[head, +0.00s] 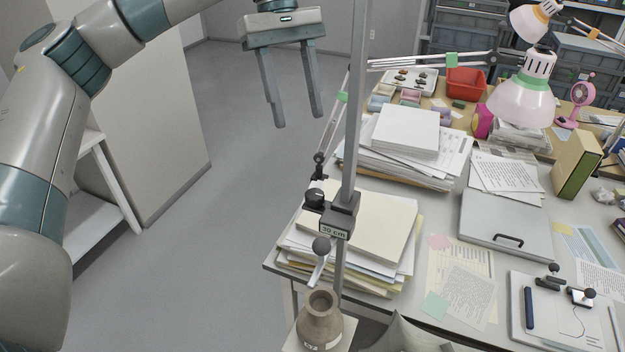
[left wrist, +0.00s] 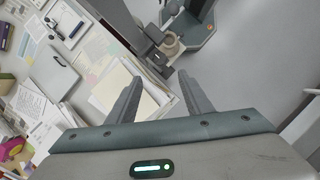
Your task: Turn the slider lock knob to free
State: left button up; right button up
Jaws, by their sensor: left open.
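A dark slider (head: 341,216) labelled "30 cm" sits on a grey upright post (head: 353,110). In the left wrist view the open left gripper (left wrist: 160,82) shows in front of the paper stacks, with the post region beyond. My right gripper is not in view.
A brown pottery vessel (head: 320,322) stands below the slider beside the post. Paper stacks (head: 362,230) lie just right of and behind the slider on the desk. A lamp arm (head: 430,62) reaches across behind the post. The floor (head: 235,200) to the left is clear.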

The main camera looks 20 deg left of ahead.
aim_at(314, 193)
pick_arm(q)
jog(key=p+x, duration=0.5)
jog(key=x, duration=0.8)
jog(key=shift+s+f, duration=0.1)
jog(key=shift+f, duration=0.1)
jog(key=shift+s+d+f, duration=0.1)
jog(key=shift+d+f, duration=0.1)
jog(key=shift+f, duration=0.35)
jog(key=c, duration=1.1)
